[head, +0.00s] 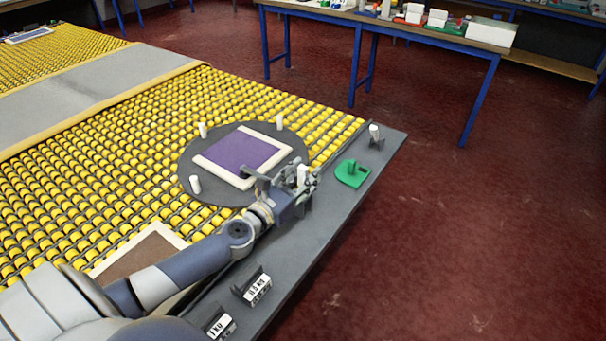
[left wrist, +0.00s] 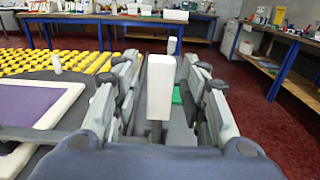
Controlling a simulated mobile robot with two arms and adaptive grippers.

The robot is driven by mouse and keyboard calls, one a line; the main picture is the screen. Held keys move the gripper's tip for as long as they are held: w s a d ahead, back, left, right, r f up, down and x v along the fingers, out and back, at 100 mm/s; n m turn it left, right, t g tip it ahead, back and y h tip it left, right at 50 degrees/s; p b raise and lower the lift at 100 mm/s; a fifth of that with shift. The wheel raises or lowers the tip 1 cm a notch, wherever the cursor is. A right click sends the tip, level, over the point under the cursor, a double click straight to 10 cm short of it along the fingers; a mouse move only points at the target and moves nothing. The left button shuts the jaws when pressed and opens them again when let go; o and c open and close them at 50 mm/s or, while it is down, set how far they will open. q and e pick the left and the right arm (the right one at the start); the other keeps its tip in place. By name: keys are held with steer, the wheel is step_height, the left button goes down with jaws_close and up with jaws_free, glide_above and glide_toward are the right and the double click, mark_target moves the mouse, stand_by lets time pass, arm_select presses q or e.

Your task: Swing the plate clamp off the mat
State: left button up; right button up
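The mat (head: 235,152), purple with a white border, lies on a dark round plate (head: 190,160) on the roller table. A grey bar (head: 250,172), likely the plate clamp, reaches over the mat's near right corner. My left gripper (head: 304,180) is at the plate's right edge, by the grey ledge. In the left wrist view a white block-shaped handle (left wrist: 160,85) on a grey post stands upright between the fingers of that gripper (left wrist: 163,95). The fingers are apart, with a gap showing on both sides of the handle. The clamp's pivot is hidden. My right gripper is out of view.
Several white pegs (head: 195,184) stand on the round plate. On the ledge (head: 310,235) are a green stop (head: 352,174), a bracketed white peg (head: 375,134) and labelled white blocks (head: 257,288). A brown mat (head: 140,255) lies under my arm. A blue-legged table (head: 430,35) stands behind.

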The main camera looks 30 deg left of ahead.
arm_select(q)
jaws_close()
